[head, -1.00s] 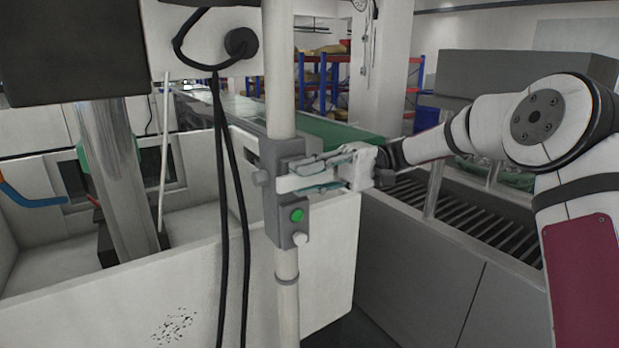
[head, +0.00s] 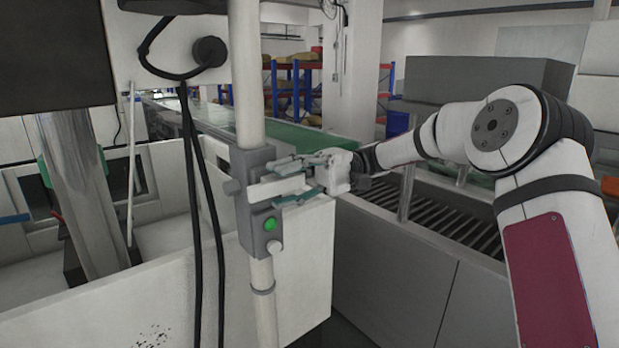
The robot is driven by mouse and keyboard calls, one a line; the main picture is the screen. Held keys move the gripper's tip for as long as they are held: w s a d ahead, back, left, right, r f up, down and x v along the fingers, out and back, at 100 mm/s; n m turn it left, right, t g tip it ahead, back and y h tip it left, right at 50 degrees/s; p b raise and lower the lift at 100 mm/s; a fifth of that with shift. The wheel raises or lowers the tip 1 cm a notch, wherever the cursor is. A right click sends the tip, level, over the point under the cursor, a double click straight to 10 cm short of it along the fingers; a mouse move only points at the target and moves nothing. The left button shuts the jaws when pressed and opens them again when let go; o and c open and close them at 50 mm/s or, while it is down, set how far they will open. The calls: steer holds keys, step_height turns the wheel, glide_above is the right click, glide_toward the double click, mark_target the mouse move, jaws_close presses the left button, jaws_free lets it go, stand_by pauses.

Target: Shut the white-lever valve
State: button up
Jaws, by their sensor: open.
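A white lever (head: 278,187) sticks out to the right from a grey box (head: 255,205) on the upright white pole (head: 246,80). The lever looks about level. My gripper (head: 284,184) is at the box from the right, with its fingers open. One finger shows above the lever and one below it. The lever appears to lie between them; I cannot tell whether either finger touches it. A green button (head: 270,224) and a pale knob (head: 274,247) sit low on the box.
Black cables (head: 197,190) hang left of the pole. A white tank wall (head: 110,310) stands behind it at the left. A grey cabinet with a roller conveyor (head: 420,250) stands under my arm at the right.

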steer(key=v, duration=1)
steer(key=shift+w+d, duration=0.2)
steer(key=shift+d, duration=0.1)
steer(key=shift+f, duration=0.1)
